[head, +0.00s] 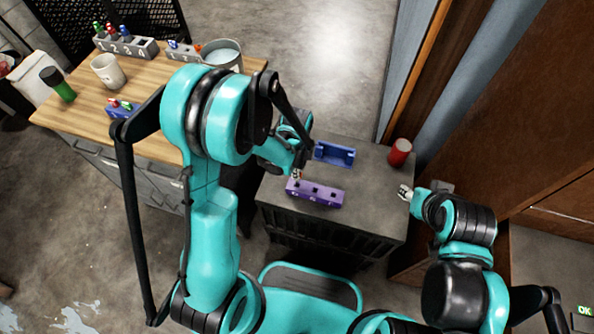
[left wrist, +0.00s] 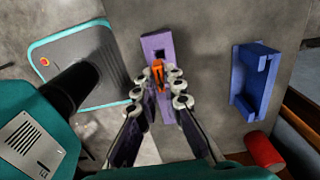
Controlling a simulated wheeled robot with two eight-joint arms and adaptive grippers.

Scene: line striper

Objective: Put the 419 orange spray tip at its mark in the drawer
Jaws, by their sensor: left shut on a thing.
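My left gripper (head: 298,172) is over the left end of a purple block (head: 322,194) with square holes, on the dark cabinet top. In the left wrist view its fingers (left wrist: 159,86) are shut on the orange spray tip (left wrist: 158,74). The tip is over the purple block (left wrist: 154,42), and one open hole shows just beyond it. I cannot tell whether the tip is in a hole or above it. The number 419 is not readable. My right gripper (head: 404,192) is near the cabinet's right edge; its opening is unclear. I see no open drawer clearly.
A blue open holder (head: 334,154) lies behind the purple block, and a red cylinder (head: 400,152) stands to the right. On the wooden bench (head: 80,118) are a numbered grey rack (head: 126,46), a white mug (head: 107,70), a green-and-black bottle (head: 58,84) and a grey bucket (head: 222,54).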

